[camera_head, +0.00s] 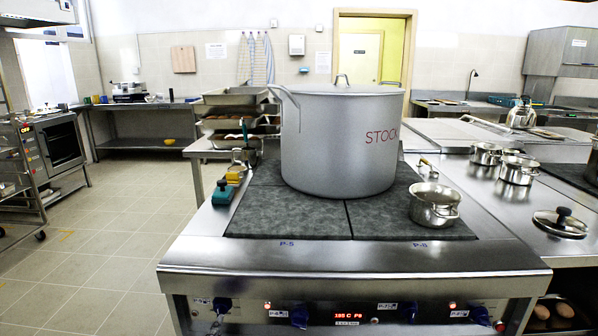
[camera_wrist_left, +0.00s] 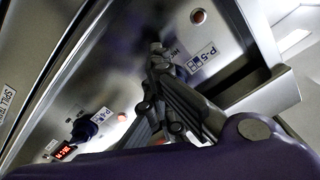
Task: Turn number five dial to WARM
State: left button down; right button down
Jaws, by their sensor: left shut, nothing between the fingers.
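The number five dial (camera_head: 222,306) is a dark blue knob at the far left of the range's front panel. Its pointer setting is too small to read. My left gripper (camera_wrist_left: 160,60) is shut and empty in the left wrist view, its fingers at the panel beside the P-5 label (camera_wrist_left: 201,60). The fingers hide the number five dial there, so I cannot tell whether they touch it. In the head view only a small dark part of my left gripper (camera_head: 215,326) shows, just below the dial. My right gripper is not in view.
A neighbouring blue dial (camera_head: 300,316) and a red display (camera_head: 347,317) lie to the right on the panel. The large stockpot (camera_head: 335,145) and a small pot (camera_head: 434,204) stand on the hob. A protruding front ledge (camera_head: 350,258) overhangs the dials. Floor is clear at left.

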pick_arm(q)
jog(key=shift+w+d+r, duration=0.1)
jog(key=shift+w+r, duration=0.2)
jog(key=shift+r, duration=0.3)
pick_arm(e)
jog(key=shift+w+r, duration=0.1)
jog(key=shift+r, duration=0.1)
pick_arm(q)
jog(key=shift+w+a+r+p, duration=0.2)
jog(key=shift+a+r+p, duration=0.1)
jog(key=shift+a+p, duration=0.45)
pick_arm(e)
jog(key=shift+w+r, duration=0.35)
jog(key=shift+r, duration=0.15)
pick_arm(q)
jog(key=shift+a+r+p, duration=0.2)
jog(key=shift+p, duration=0.15)
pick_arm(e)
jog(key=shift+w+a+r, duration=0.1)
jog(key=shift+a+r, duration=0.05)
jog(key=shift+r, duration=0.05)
pick_arm(q)
jog(key=shift+s+f, duration=0.1)
jog(key=shift+f, duration=0.1)
